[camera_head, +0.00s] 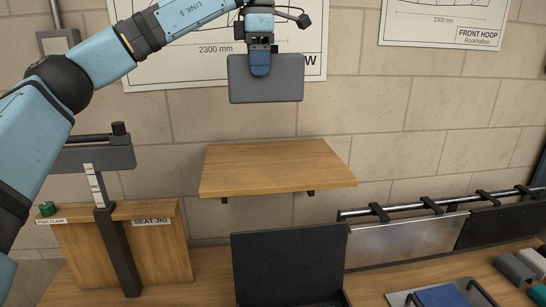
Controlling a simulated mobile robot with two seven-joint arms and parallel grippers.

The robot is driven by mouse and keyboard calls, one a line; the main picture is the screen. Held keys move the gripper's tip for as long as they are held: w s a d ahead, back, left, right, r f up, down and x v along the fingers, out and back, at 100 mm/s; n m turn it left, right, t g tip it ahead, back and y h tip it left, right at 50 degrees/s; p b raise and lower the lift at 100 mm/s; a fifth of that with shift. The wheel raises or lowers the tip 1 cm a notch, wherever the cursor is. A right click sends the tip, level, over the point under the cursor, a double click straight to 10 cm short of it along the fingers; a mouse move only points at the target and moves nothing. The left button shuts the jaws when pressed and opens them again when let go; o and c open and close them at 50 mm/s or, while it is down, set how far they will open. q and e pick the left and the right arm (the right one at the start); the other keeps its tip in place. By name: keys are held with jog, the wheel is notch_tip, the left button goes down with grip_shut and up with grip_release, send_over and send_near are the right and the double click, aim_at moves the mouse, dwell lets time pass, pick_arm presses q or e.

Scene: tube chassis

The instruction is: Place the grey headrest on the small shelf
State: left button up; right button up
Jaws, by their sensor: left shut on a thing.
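The grey headrest (282,82) is a dark grey, flat rectangular block. My left gripper (260,66) is shut on its upper edge and holds it in the air. The headrest appears upright, above the small shelf in the picture, with wall showing between them. The small shelf (270,168) is a bare wooden board on dark brackets, fixed to the brick wall. The headrest hides part of a poster behind it. My right gripper is not in view.
A wooden seat jig (160,250) with a dark post and crossbar stands at the left. An open black case (290,262) is below the shelf. A metal rail with panels (415,238) runs along the right. A blue pad (443,296) and several rolls lie at the lower right.

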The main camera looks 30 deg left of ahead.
aim_at(258, 93)
pick_arm(q)
jog(key=shift+a+f+b, duration=0.15)
jog(key=shift+f+b, duration=0.25)
jog(key=shift+f, duration=8.8)
jog(key=o, duration=1)
jog(key=shift+f, duration=0.15)
jog(key=shift+o, duration=0.2)
notch_tip(258, 93, up, 12)
jog(key=shift+r, duration=0.25)
jog(key=shift+f, duration=0.1)
